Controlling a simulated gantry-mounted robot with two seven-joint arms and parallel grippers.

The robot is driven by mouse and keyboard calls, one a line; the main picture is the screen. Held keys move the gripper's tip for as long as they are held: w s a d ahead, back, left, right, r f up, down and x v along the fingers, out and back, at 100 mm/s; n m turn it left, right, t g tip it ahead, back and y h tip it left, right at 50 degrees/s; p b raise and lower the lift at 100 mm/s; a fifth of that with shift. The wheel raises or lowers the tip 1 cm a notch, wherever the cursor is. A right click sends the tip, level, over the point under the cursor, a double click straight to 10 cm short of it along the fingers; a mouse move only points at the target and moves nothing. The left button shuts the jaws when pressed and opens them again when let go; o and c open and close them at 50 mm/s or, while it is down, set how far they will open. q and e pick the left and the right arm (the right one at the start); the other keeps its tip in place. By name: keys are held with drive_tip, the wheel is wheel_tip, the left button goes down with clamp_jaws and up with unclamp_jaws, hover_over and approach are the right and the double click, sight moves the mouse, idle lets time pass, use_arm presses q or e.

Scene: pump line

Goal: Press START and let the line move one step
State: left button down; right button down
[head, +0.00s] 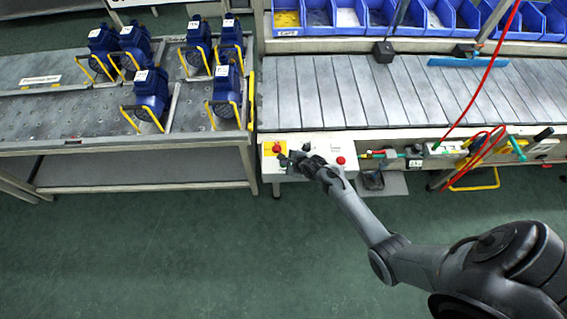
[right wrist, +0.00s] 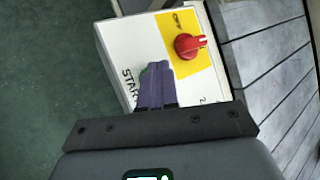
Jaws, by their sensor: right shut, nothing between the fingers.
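The white control box (head: 318,146) sits at the left front end of the slatted conveyor (head: 330,92). A red rotary knob (right wrist: 188,43) stands on its yellow plate (right wrist: 198,70). The START label (right wrist: 130,88) shows beside my right gripper (right wrist: 158,72) in the right wrist view. A green edge, seemingly the START button (right wrist: 146,74), shows beside the fingertips, which hide the rest of it. My right gripper is shut and empty, its tips over or at the button; I cannot tell whether they touch. A red button (head: 340,160) is at the box's right. My left gripper is not in view.
Several blue pumps (head: 151,86) with yellow handles stand on the table (head: 50,105) at left. Blue bins (head: 440,17) line the shelf behind the conveyor. A red hose (head: 486,75) and hand tools hang right of the box. The visible conveyor slats carry no pump.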

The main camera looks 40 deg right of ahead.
drive_tip(key=shift+f, duration=0.45)
idle(0.5)
drive_tip(key=shift+r, duration=0.15)
drive_tip(key=shift+r+p, duration=0.55)
drive_tip(key=shift+p, duration=0.1)
drive_tip(key=shift+r+p, duration=0.2)
drive_tip(key=shift+p, duration=0.1)
